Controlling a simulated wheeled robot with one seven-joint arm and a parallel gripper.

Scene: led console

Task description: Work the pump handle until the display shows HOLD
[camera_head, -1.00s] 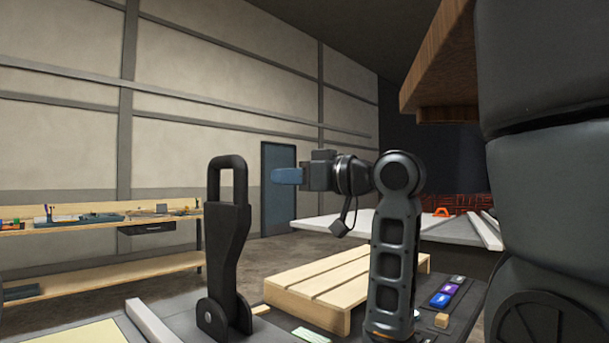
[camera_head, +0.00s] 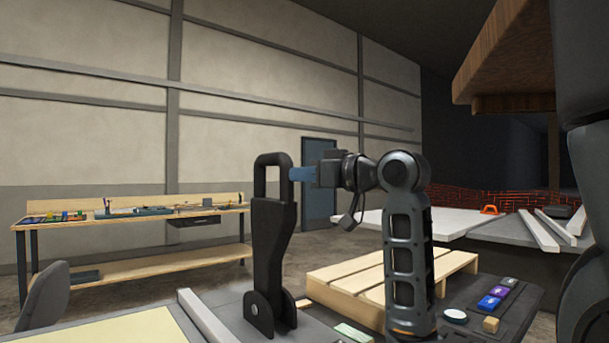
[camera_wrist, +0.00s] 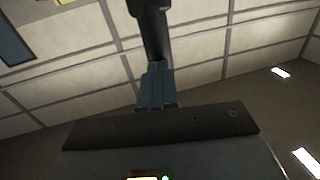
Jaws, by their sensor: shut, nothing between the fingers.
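The black pump handle (camera_head: 276,235) stands upright in the head view, with a loop at its top and a round pivot bracket at its foot. My gripper (camera_head: 292,174) comes from the right, its blue fingers level and shut with nothing between them. The fingertips overlap the right edge of the loop in the picture; I cannot tell whether they touch it. In the wrist view, the blue fingers (camera_wrist: 155,85) point up at the dark handle (camera_wrist: 154,35), which lies just beyond the tips. I cannot make out the display or any word on it.
A wooden slatted platform (camera_head: 355,285) lies behind my arm, with coloured blocks (camera_head: 490,302) to its right. A pale bar (camera_head: 207,318) lies left of the handle's foot. A workbench (camera_head: 130,222) and a chair (camera_head: 45,296) are farther back on the left. Open floor lies between.

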